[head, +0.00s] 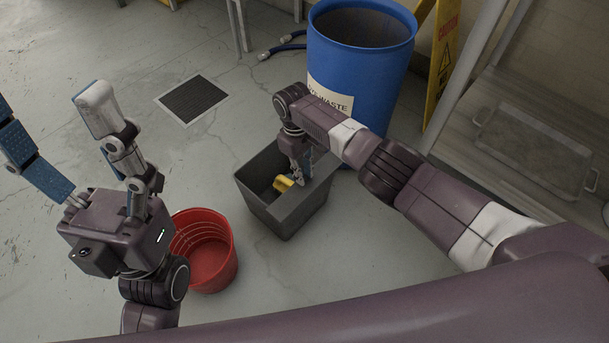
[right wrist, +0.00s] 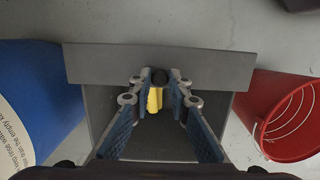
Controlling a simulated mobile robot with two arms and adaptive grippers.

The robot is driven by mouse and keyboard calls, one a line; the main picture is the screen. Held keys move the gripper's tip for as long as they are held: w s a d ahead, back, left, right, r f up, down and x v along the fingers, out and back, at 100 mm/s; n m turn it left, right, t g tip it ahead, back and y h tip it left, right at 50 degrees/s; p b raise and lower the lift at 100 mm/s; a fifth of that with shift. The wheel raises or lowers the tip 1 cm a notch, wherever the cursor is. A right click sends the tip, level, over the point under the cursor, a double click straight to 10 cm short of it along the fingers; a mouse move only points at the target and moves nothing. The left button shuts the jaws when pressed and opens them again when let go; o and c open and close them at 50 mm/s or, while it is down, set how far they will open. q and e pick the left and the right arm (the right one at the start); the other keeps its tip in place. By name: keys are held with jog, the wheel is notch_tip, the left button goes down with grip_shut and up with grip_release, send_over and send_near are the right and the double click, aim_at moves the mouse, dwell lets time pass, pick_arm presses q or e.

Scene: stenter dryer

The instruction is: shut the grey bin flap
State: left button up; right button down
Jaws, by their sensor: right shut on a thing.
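The grey bin (head: 262,207) stands on the floor in the middle of the head view, with its top partly uncovered. Its grey flap (right wrist: 105,66) is a flat plate across the far side of the opening in the right wrist view. My right gripper (head: 302,184) reaches down at the flap. Its blue-padded fingers (right wrist: 160,88) are closed around a small dark knob (right wrist: 160,75) at the flap's edge. A yellow thing (head: 283,183) shows inside the bin. My left gripper (head: 82,150) is open and empty, away from the bin at the left.
A red bucket (head: 207,262) stands left of the bin. A blue waste drum (head: 375,80) stands close behind it, with a yellow caution sign (head: 443,60) beyond. A floor drain (head: 194,99) lies behind left. A metal tray (head: 535,145) lies at the right.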

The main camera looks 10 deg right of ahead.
dwell(0.7)
jog(key=c, duration=1.8)
grip_release()
jog(key=r, duration=0.4)
jog(key=w+r, duration=0.1)
jog(key=r, duration=0.3)
jog(key=a+r, duration=0.1)
jog(key=r, duration=0.2)
jog(key=shift+w+a+r, duration=0.1)
jog(key=shift+w+r, duration=0.1)
jog(key=shift+r, duration=0.2)
